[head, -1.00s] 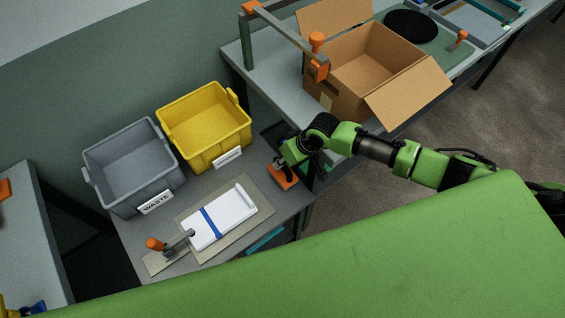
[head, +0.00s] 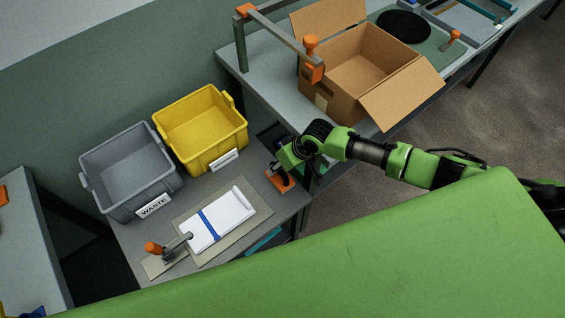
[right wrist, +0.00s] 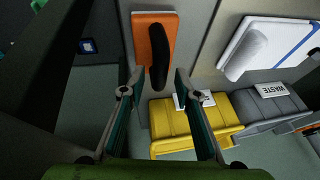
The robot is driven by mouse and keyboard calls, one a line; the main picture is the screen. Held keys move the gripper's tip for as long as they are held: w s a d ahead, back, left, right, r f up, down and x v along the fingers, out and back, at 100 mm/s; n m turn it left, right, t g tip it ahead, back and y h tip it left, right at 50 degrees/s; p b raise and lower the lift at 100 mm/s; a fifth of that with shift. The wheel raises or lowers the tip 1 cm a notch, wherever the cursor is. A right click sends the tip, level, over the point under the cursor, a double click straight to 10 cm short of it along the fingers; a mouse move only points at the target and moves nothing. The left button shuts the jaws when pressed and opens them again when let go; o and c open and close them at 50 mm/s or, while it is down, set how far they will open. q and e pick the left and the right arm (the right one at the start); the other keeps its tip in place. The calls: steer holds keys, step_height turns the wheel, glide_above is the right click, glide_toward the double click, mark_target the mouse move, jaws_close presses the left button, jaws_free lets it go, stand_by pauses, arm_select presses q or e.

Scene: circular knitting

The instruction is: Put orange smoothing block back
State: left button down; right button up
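The orange smoothing block (head: 279,182) lies on the grey table near its right edge, partly hidden by my right gripper (head: 284,168). In the right wrist view the orange block (right wrist: 144,45) carries a curved black handle (right wrist: 160,55) on a pale grey surface. My right gripper (right wrist: 160,78) is open there, its two fingers apart, with the near end of the black handle between the fingertips in the picture. I see no clear contact; whether the fingers surround the handle in depth cannot be told. My left gripper is not in view.
A yellow bin (head: 212,160) and a grey waste bin (head: 133,205) stand behind a beige board (head: 258,213) bearing a white pad (head: 222,218). An orange-handled tool (head: 176,245) is at the front. An open cardboard box (head: 335,100) stands on the adjoining bench.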

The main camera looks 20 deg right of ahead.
steer(key=b+v, duration=0.1)
steer(key=v, duration=1.1)
steer(key=shift+r, duration=0.1)
